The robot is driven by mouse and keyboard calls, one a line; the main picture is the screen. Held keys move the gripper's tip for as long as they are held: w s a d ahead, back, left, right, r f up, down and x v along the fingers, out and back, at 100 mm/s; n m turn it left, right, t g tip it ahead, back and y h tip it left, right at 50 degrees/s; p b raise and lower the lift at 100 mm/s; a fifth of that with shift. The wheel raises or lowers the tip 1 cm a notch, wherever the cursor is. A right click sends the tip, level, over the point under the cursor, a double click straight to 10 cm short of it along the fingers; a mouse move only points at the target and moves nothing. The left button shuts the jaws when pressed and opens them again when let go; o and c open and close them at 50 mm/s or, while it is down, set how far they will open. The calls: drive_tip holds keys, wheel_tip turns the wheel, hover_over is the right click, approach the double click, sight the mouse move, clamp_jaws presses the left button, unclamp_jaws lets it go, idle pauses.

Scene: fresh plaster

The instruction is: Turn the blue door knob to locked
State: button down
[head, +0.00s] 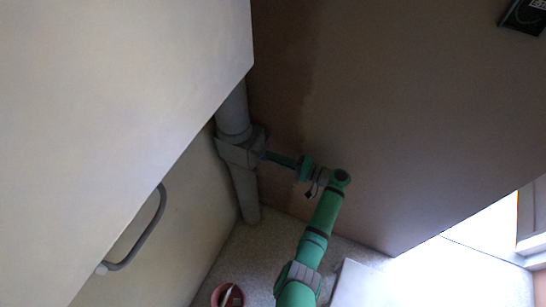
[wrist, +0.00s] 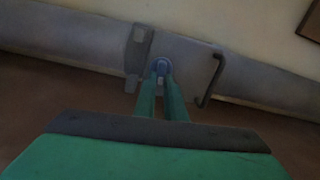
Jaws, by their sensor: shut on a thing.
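The blue door knob (wrist: 161,66) sits near the middle of a grey plate (wrist: 187,62) in the wrist view. My gripper (wrist: 162,82) reaches it with two green fingers, shut on the knob from both sides. The fingers partly hide the knob. A dark bar handle (wrist: 215,76) is to the right of the knob, and a grey block (wrist: 138,50) is to its left. In the head view the plate (head: 240,150) shows on a grey pipe-like post, with my gripper (head: 268,156) at its right side. The knob is too small to make out there, and I cannot tell its angle.
A pale panel (head: 110,100) fills the upper left of the head view. A grey curved handle (head: 140,235) is on the wall below it. A brown surface (head: 390,110) lies to the right. A red bowl (head: 228,296) stands on the speckled floor at the bottom.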

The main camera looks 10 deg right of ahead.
drive_tip(key=shift+f+m, duration=0.1)
drive_tip(key=shift+m, duration=0.4)
drive_tip(key=c, duration=1.8)
unclamp_jaws()
drive_tip(key=v, duration=1.1)
drive_tip(key=shift+s+a, duration=0.1)
